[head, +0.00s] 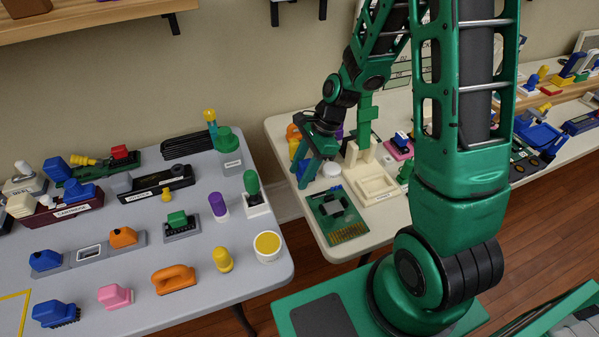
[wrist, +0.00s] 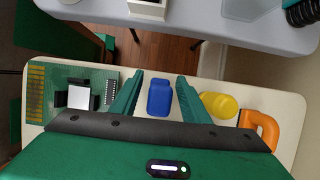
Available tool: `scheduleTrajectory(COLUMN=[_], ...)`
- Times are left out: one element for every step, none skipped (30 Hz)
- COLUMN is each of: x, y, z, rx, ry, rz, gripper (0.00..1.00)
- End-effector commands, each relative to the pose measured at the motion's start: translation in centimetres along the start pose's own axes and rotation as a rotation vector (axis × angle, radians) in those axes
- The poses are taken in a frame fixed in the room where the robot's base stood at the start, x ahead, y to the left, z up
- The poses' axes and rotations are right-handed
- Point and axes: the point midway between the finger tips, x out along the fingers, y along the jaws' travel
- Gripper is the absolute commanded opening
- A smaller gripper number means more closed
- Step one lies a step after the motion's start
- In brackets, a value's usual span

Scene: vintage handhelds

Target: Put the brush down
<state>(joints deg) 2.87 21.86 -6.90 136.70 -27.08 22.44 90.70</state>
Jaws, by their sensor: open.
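My gripper (head: 309,172) is low over the left end of the cream table, and its green fingers are apart. In the wrist view a blue block-like piece (wrist: 159,98) lies between the open fingers (wrist: 160,78), with a gap showing on each side. It appears to rest on the table. No bristles show on it, so I cannot tell for sure that it is the brush. In the head view my fingers mostly hide that spot. A blue piece with dark bristles (head: 57,312) stands on the grey table's near left.
Beside my gripper are a yellow piece (wrist: 218,105), an orange handle (wrist: 260,128) and a green circuit board (head: 338,215). A cream tray (head: 377,195) stands to the right. The grey table (head: 215,300) holds several coloured pieces. A floor gap separates the tables.

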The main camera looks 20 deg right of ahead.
Motion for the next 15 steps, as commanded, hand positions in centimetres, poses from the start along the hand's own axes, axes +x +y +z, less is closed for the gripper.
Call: scheduleTrajectory(x=[-0.6,-1.1,-1.7,-2.2,-2.8,-3.6,-4.3,-4.9,-5.8,-6.4,-6.9,-7.7,-8.2,-8.7,-9.3], y=[-0.1,-0.1,-0.1,-0.1,-0.1,-0.2,-0.2,-0.2,-0.2,-0.1,-0.2,-0.1,-0.1,-0.1,-0.1], z=[0.0,0.0,0.0,-0.1,-0.1,-0.1,-0.1,-0.1,-0.2,-0.2,-0.1,-0.1,-0.1,-0.2,-0.2], rx=[0.0,0.0,0.001,0.001,0.001,0.001,0.001,0.001,0.001,0.001,0.001,0.001,0.002,0.002,0.003], ry=[0.0,0.0,0.001,0.001,0.001,0.001,0.001,0.001,0.001,0.001,0.0,0.001,0.001,0.001,0.002], rz=[-0.005,-0.005,-0.006,-0.007,-0.007,-0.008,-0.008,-0.009,-0.009,-0.008,-0.008,-0.007,-0.007,-0.007,-0.007], gripper=[0.42,0.42,0.42,0.42,0.42,0.42,0.42,0.42,0.42,0.42,0.42,0.42,0.42,0.42,0.42])
